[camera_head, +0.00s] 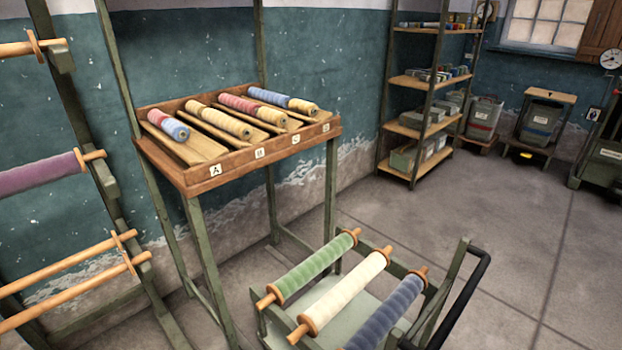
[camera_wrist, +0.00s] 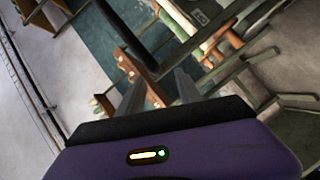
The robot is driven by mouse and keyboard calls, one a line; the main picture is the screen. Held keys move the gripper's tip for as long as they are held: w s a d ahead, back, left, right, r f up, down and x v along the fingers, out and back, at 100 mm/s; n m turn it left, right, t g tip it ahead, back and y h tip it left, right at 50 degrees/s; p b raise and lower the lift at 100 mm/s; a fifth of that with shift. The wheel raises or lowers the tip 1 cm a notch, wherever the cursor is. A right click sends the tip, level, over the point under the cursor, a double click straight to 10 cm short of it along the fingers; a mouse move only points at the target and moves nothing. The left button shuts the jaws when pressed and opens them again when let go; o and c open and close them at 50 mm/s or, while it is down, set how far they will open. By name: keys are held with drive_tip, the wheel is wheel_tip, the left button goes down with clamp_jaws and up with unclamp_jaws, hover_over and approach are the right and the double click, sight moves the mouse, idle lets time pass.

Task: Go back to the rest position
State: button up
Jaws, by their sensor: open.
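My gripper (camera_wrist: 160,80) shows in the wrist view, its two dark fingers apart with nothing between them. It does not show in the head view. Beyond the fingers the wrist view is tilted and shows wooden brackets (camera_wrist: 135,50), green-grey frame bars and pale floor. In the head view a cart at the lower middle carries a green roll (camera_head: 318,264), a cream roll (camera_head: 345,291) and a blue roll (camera_head: 388,312) side by side. The rest position itself is not marked in either view.
A wooden tray rack (camera_head: 235,163) with lettered slots holds several thread spools. A stand at left holds a purple roll (camera_head: 40,187) and bare wooden rods (camera_head: 70,262). Shelves (camera_head: 412,131) stand at the back. The floor (camera_head: 500,240) at right is clear beyond the cart's black handle (camera_head: 470,300).

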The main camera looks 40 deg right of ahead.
drive_tip(key=s+a+r+m+y, duration=0.2)
drive_tip(key=a+m+y, duration=0.2)
drive_tip(key=a, duration=0.3)
drive_tip(key=s+a+r+m+y, duration=0.1)
drive_tip(key=s+a+m+y, duration=0.2)
drive_tip(key=a, duration=0.4)
wheel_tip(320, 180, up, 12)
drive_tip(key=w+p, duration=0.1)
drive_tip(key=p, duration=1.1)
drive_tip(key=shift+w+d+r+m+t, duration=0.15)
drive_tip(key=shift+w+d+m+t, duration=0.15)
drive_tip(key=shift+m+t, duration=0.1)
